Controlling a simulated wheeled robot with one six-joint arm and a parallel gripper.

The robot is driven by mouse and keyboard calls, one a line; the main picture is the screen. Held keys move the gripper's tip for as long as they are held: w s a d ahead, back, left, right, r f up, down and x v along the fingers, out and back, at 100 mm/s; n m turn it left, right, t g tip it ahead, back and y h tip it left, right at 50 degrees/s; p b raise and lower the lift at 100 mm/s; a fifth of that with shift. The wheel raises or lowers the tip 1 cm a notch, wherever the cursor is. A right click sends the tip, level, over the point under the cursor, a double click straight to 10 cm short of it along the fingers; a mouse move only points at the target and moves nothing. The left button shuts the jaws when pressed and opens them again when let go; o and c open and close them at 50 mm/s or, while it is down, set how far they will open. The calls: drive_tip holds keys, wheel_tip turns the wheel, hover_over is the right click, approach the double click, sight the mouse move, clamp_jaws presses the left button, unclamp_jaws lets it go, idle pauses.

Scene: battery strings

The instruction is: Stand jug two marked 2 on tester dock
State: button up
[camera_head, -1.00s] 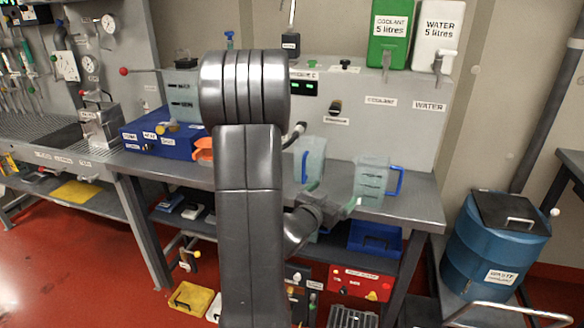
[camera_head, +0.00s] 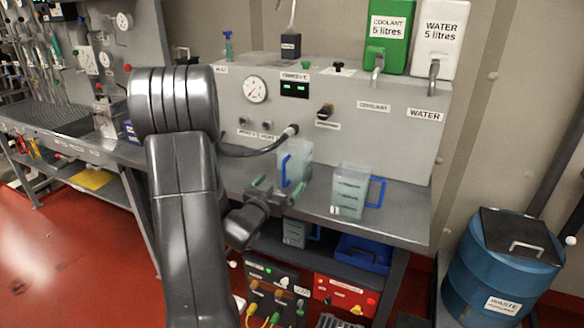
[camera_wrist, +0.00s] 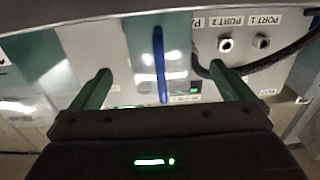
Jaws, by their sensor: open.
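A clear jug (camera_head: 301,166) with a blue handle on its left stands on the bench at the back. A second clear jug (camera_head: 350,190) with a blue handle on its right stands nearer the bench's front right. A third jug (camera_head: 297,232) is on the shelf below. No number 2 is readable on any jug. My gripper (camera_head: 278,187) is open and empty, just in front of the back jug. In the wrist view a blue handle (camera_wrist: 160,62) shows between the open fingers of my gripper (camera_wrist: 160,70). I cannot make out a tester dock.
A grey panel (camera_head: 225,105) with a gauge, display and hose stands behind the jugs. Green coolant (camera_head: 389,35) and white water (camera_head: 440,40) containers sit on top. A blue waste drum (camera_head: 500,265) stands at right. Bench right of the front jug is clear.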

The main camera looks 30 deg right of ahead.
sight(289, 173)
drive_tip(key=shift+f+p+x, duration=0.15)
drive_tip(key=shift+p+x, duration=0.2)
drive_tip(key=shift+x, duration=1.6)
drive_tip(key=shift+f+p+x, duration=0.15)
drive_tip(key=shift+p+x, duration=0.2)
drive_tip(key=shift+x, duration=1.65)
drive_tip(key=c, duration=1.4)
drive_tip(key=shift+r, duration=0.2)
drive_tip(key=shift+c, duration=0.2)
